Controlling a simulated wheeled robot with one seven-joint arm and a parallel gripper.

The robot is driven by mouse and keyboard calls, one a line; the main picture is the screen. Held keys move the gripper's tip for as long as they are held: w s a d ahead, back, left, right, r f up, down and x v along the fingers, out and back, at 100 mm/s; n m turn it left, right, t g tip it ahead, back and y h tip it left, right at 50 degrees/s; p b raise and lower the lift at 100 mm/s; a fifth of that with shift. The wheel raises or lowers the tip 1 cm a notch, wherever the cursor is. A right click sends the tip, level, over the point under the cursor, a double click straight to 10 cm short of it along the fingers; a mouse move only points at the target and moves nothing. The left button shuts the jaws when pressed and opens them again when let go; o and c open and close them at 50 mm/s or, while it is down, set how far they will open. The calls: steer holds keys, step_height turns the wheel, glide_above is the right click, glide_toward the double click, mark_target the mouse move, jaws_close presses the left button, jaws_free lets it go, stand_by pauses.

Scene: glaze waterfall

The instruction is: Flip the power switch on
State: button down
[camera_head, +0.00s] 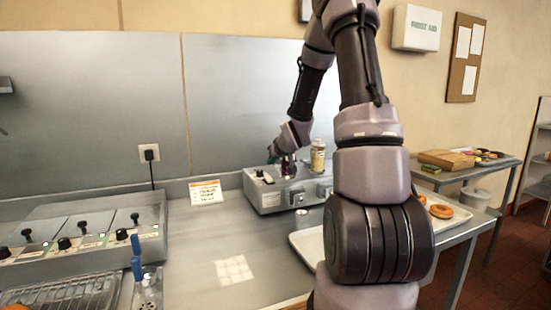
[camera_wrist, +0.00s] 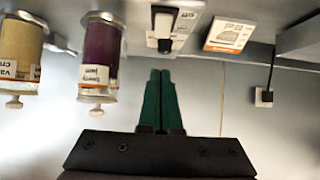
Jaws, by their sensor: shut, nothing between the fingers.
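My gripper (camera_head: 273,156) hangs above and behind the switch in the head view, partly hidden by my wrist. The wrist view shows its two green fingers (camera_wrist: 161,74) pressed together and empty. I cannot tell whether the tips touch the switch, or which way its rocker is set.
A purple jar (camera_wrist: 101,55) and a yellow jar (camera_wrist: 22,50) stand close beside the switch. Fryer controls (camera_head: 80,235) are at far left. A doughnut tray (camera_head: 308,246) is at right.

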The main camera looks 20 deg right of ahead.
mark_target(268, 178)
steer(key=w+f, duration=0.2)
steer(key=f, duration=0.1)
steer(key=w+f, duration=0.1)
steer(key=shift+f, duration=0.85)
steer(key=shift+w+f, duration=0.35)
steer(key=shift+w, duration=0.05)
steer(key=shift+w+r, duration=0.2)
steer(key=shift+w, duration=0.55)
steer(key=shift+r, duration=0.1)
